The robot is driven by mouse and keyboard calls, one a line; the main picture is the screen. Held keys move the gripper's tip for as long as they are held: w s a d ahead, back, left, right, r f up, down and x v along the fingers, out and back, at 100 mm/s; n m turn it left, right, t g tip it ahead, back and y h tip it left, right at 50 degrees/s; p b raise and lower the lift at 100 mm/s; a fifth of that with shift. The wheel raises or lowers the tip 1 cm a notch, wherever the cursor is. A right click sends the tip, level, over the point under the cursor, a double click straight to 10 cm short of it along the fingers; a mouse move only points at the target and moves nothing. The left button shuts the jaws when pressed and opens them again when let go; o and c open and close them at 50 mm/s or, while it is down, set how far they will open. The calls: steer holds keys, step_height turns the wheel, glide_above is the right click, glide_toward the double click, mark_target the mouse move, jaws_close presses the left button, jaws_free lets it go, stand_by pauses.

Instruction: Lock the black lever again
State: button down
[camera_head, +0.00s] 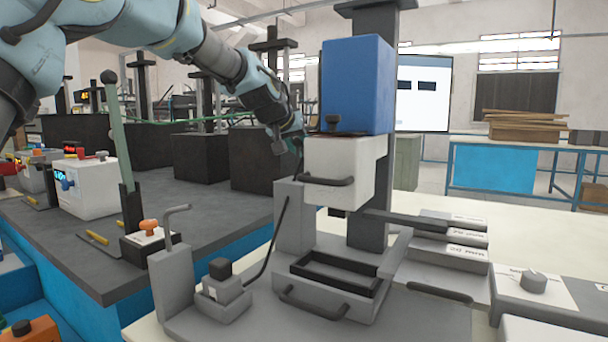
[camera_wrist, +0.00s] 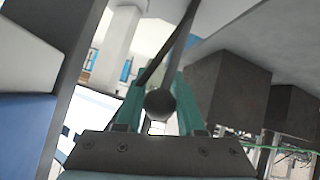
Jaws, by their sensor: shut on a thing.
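My gripper (camera_head: 294,146) is at the left edge of the white block (camera_head: 340,168) below the blue box, its fingertips partly hidden there in the head view. In the wrist view my gripper's teal fingers (camera_wrist: 161,84) are shut on a dark round knob, the end of the black lever (camera_wrist: 160,104). A dark rod runs up and away from the knob.
The blue box (camera_head: 357,85) stands above the white block on a dark column. A grey open tray (camera_head: 325,296) lies below it. Another ball-topped lever (camera_head: 115,135) stands on the dark bench at left. Grey labelled blocks (camera_head: 446,254) lie at right.

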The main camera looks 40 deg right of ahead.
mark_target(296, 145)
steer(key=shift+s+a+f+t+h+b, duration=0.25)
steer(key=shift+a+h+b, duration=0.5)
steer(key=shift+b, duration=2.9)
steer(key=shift+a+r+t+h+b, duration=0.1)
steer(key=shift+a+t+h+b, duration=0.6)
steer(key=shift+b, duration=2.95)
steer(key=h+b, duration=0.1)
steer(key=b, duration=0.4)
steer(key=a+h+b, duration=0.1)
steer(key=h+b, duration=0.1)
steer(key=b, duration=0.4)
steer(key=a+h+b, duration=0.1)
steer(key=b, duration=0.5)
steer(key=shift+s, duration=0.35)
steer(key=h+b, duration=0.1)
steer(key=b, duration=0.2)
steer(key=a+b, duration=0.1)
steer(key=b, duration=0.2)
steer(key=shift+s+t+h, duration=0.15)
steer(key=shift+t+h, duration=0.1)
steer(key=shift+h, duration=0.1)
steer(key=b, duration=0.3)
steer(key=shift+s+a+h, duration=0.1)
steer(key=shift+a+h, duration=0.15)
steer(key=shift+h, duration=0.15)
steer(key=shift+a+r+b, duration=0.1)
steer(key=shift+r+b, duration=0.2)
steer(key=shift+b, duration=0.15)
steer(key=c, duration=0.5)
jaws_free()
